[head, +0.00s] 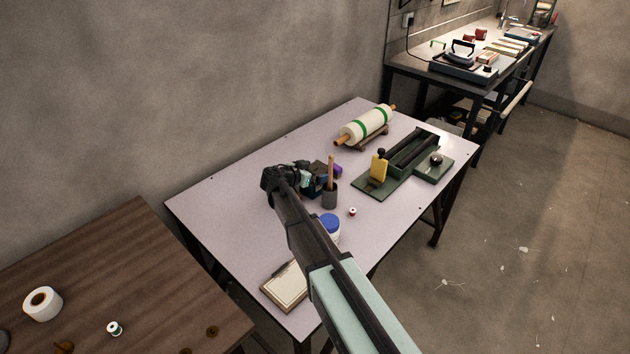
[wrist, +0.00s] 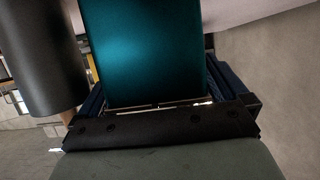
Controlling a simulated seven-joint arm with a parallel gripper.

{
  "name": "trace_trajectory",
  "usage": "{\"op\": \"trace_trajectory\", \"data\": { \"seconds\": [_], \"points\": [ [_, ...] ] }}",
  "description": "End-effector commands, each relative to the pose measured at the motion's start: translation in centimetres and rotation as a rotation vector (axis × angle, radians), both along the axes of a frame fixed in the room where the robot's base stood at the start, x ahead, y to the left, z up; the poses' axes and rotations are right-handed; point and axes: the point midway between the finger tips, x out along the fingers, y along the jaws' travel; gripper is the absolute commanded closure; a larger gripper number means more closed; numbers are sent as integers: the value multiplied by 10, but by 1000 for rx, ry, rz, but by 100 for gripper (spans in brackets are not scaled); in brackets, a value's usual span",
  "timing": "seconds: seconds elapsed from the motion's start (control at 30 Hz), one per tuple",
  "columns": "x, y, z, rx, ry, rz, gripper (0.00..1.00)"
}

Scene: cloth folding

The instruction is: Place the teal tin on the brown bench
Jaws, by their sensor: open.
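The teal tin (wrist: 145,48) fills the upper middle of the wrist view, between the two dark blue fingers of my gripper (wrist: 155,92). The fingers are apart, one on each side of it; whether either touches it is hard to tell. In the head view my gripper (head: 306,176) is low over the pale table, and the tin is mostly hidden by the gripper and nearby things. The brown bench (head: 150,265) is at the lower left, with dark wood planks and bare room in its middle.
Beside my gripper stand a grey cup (head: 329,197) with a wooden handle and a purple item (head: 337,171). A blue-lidded jar (head: 330,224), a clipboard (head: 284,287), a green press (head: 400,165) and a roller (head: 366,125) share the pale table (head: 225,205). White tape (head: 55,303) and spools lie on the bench.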

Motion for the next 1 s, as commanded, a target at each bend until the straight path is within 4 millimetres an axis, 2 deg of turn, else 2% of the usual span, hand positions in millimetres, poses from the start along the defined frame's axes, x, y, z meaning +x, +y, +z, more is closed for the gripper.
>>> {"op": "trace_trajectory", "data": {
  "seconds": [0.23,0.9,1.0],
  "points": [
    [2,-2,-1,0,0,1,0],
    [1,-1,-1,-1,0,1,64],
    [1,-1,-1,-1,0,1,68]
  ]
}}
